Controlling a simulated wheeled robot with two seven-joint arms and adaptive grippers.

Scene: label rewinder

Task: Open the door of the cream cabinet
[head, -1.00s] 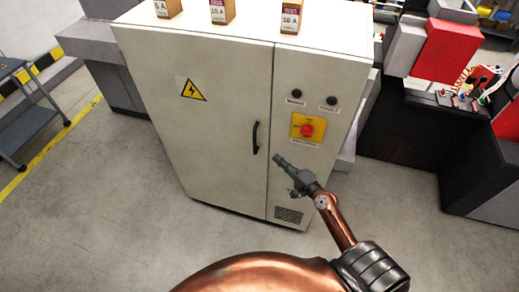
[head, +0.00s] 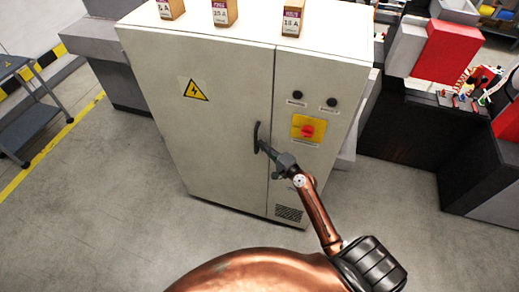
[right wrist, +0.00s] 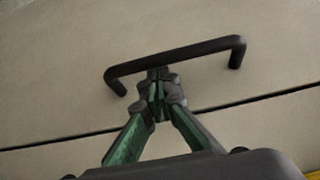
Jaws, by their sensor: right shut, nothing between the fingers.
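The cream cabinet (head: 225,135) stands upright ahead of me, its door closed flush with the narrow right panel. A black bar handle (head: 256,136) sits near the door's right edge. In the head view my right gripper (head: 262,146) is at the handle's lower part. In the right wrist view the shut fingertips (right wrist: 157,80) are at the middle of the handle bar (right wrist: 180,55), overlapping its near edge in the picture. I see nothing between the fingers. Whether they touch the bar I cannot tell. My left gripper is not in view.
The right panel holds a red knob on a yellow plate (head: 307,128) and two black buttons. Several labelled boxes (head: 224,12) stand on the cabinet top. A grey cart (head: 30,105) is at the left, dark machinery (head: 425,135) at the right. The floor in front is clear.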

